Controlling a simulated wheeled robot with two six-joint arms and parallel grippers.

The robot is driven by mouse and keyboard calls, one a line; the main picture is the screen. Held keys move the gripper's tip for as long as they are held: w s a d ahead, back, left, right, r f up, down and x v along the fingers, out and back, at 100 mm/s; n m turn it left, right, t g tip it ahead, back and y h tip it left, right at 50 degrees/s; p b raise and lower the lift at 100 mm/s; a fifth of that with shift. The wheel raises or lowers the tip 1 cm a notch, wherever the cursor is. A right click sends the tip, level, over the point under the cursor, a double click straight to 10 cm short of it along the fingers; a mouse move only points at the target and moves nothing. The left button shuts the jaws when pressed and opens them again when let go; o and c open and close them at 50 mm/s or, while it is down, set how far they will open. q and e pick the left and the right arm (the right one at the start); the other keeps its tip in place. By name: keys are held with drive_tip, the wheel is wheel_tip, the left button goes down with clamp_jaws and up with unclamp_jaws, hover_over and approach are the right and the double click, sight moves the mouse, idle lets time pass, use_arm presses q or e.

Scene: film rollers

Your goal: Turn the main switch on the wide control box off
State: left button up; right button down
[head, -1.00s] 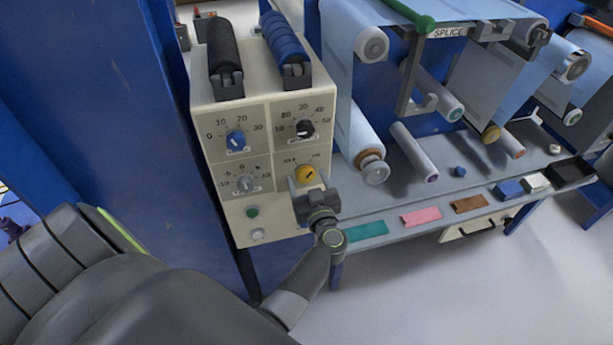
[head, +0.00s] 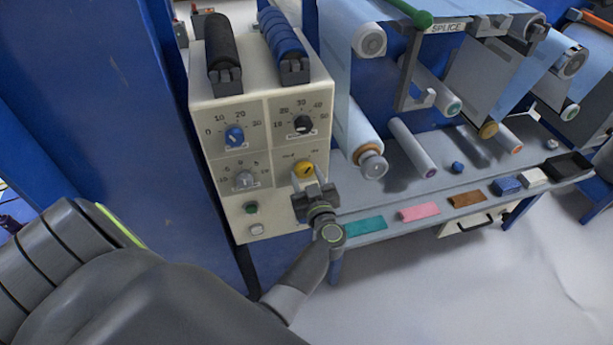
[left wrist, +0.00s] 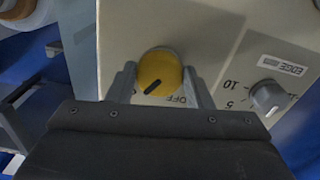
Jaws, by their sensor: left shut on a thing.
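The wide control box (head: 222,118) is cream, with several knobs on its front. The main switch, a yellow round knob (head: 304,170), sits at the lower right of the panel. It also shows in the left wrist view (left wrist: 159,72), its dark pointer mark aimed to the lower left, away from the OFF label to its lower right. My left gripper (head: 307,178) is at the knob, a finger on either side of it, shut on it. The gripper body covers the panel just below the knob. My right gripper is not in view.
A blue knob (head: 234,136), a black knob (head: 303,124) and a grey knob (head: 244,180) are close by. Green (head: 251,208) and white (head: 257,229) buttons lie at the lower left. Film rollers and a grey shelf (head: 405,190) stand to the right.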

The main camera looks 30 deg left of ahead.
use_arm(q)
drive_tip(key=n, duration=0.3)
drive_tip(key=shift+p, duration=0.3)
drive_tip(key=n, duration=0.2)
drive_tip(key=shift+d+n, duration=0.1)
drive_tip(key=shift+n, duration=0.2)
drive_tip(key=n, duration=0.3)
drive_tip(key=shift+n, duration=0.3)
drive_tip(key=shift+w+r+n+b, duration=0.1)
drive_tip(key=shift+n+b, duration=0.5)
drive_tip(key=shift+n, duration=1.3)
drive_tip(key=o, duration=1)
drive_tip(key=shift+d, duration=0.1)
